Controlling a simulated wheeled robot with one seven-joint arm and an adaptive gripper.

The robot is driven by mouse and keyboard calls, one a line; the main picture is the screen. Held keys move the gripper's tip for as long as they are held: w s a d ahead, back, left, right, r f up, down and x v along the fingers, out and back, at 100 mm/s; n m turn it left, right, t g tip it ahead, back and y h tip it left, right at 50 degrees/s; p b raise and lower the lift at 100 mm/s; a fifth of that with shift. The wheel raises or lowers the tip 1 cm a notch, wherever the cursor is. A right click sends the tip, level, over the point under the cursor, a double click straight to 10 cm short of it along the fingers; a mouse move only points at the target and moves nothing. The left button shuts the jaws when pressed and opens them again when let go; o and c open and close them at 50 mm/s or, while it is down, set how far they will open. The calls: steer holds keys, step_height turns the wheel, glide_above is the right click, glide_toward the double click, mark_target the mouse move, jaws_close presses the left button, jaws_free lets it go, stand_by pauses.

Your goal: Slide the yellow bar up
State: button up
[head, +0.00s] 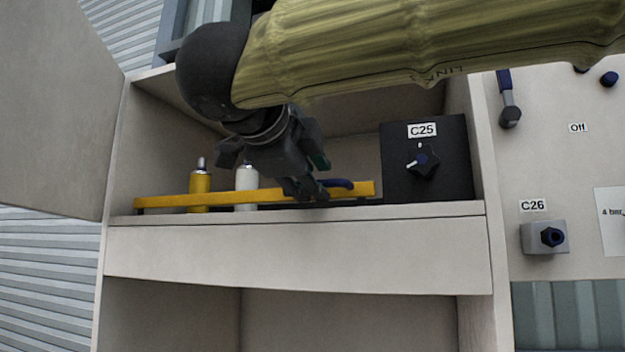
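The yellow bar (228,197) runs across the front of the shelf compartment, low and nearly level, just above the shelf edge. A dark blue handle (340,183) shows at its right part. My gripper (306,191) reaches down from above, with its dark fingertips overlapping the bar just left of the blue handle. The fingers hide a short stretch of the bar and perhaps part of the handle. I cannot tell whether they touch the bar or handle, or whether they are shut on anything.
A yellow bottle (200,182) and a white bottle (246,178) stand behind the bar. A black box labelled C25 (452,160) with a knob stands close at right. Panel C26 (544,238) is further right. A cabinet door (50,110) stands at left.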

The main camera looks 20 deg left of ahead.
steer(key=shift+p+x, duration=0.3)
steer(key=shift+x, duration=1.35)
steer(key=shift+a, duration=0.1)
steer(key=shift+c, duration=0.2)
jaws_close()
